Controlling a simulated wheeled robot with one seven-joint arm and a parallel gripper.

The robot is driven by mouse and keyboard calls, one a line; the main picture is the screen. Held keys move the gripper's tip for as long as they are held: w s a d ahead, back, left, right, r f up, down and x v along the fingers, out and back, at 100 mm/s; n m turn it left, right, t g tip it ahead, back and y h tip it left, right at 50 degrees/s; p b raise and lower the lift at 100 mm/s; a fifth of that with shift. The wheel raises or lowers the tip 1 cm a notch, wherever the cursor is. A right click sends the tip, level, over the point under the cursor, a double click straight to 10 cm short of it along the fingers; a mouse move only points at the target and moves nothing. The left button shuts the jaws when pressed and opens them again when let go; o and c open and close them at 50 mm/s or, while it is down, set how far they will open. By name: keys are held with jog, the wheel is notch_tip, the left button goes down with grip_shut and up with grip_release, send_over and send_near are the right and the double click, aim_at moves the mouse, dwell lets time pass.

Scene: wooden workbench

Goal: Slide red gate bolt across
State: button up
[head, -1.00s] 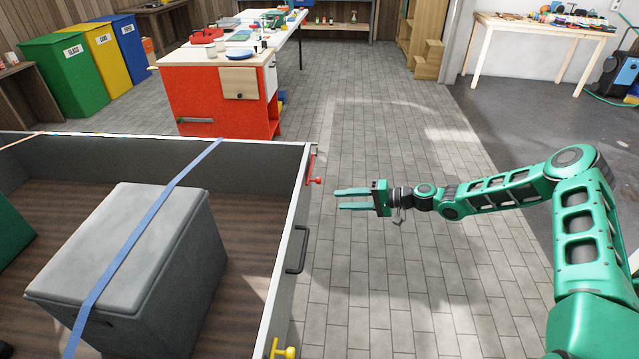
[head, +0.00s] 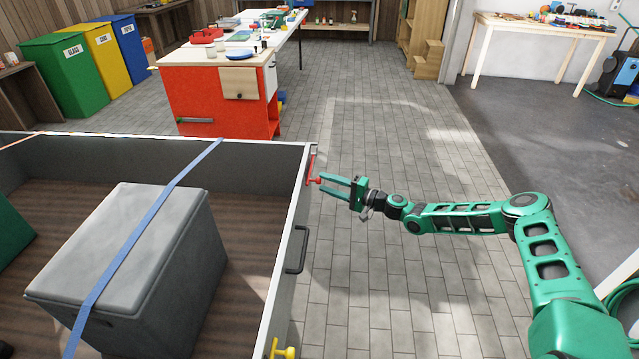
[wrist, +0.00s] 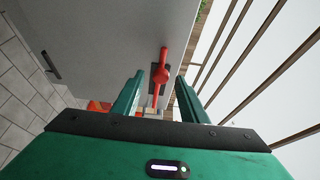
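The red gate bolt (head: 313,178) is mounted on the outer face of the grey gate panel, near its far corner, with a round red knob sticking out. In the wrist view the red bolt (wrist: 160,73) shows as a bar with a knob, lying between the lines of my two fingers and ahead of them. My green gripper (head: 322,187) is open, its fingertips close to the knob on its right side. In the wrist view my gripper (wrist: 158,90) has a finger on either side of the bolt. I cannot tell whether either finger touches it.
The gate panel also carries a dark handle (head: 297,250) and a yellow bolt (head: 282,350) nearer to me. Behind the panel is a bed with a grey box (head: 150,250) under a blue strap (head: 140,235). The tiled floor right of the panel is clear.

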aim_at(319, 181)
jog(key=shift+x, duration=1.75)
